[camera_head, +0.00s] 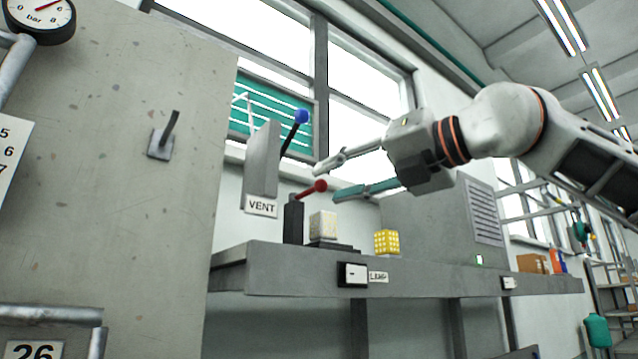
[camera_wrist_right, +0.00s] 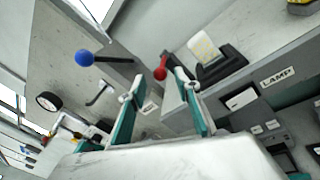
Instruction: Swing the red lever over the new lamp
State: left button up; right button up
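A yellow dotted lamp (camera_head: 386,242) stands on the shelf further right. My right gripper (camera_head: 325,181) is open, its fingertips on either side of the ball; contact is unclear. My left gripper is out of view.
The shelf (camera_head: 450,280) carries a LAMP label (camera_head: 379,277). A large grey panel (camera_head: 110,200) fills the left.

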aim_at(327, 185)
jog(key=shift+p+x, duration=0.5)
jog(key=shift+x, duration=1.65)
grip_shut()
jog(key=shift+d, duration=0.15)
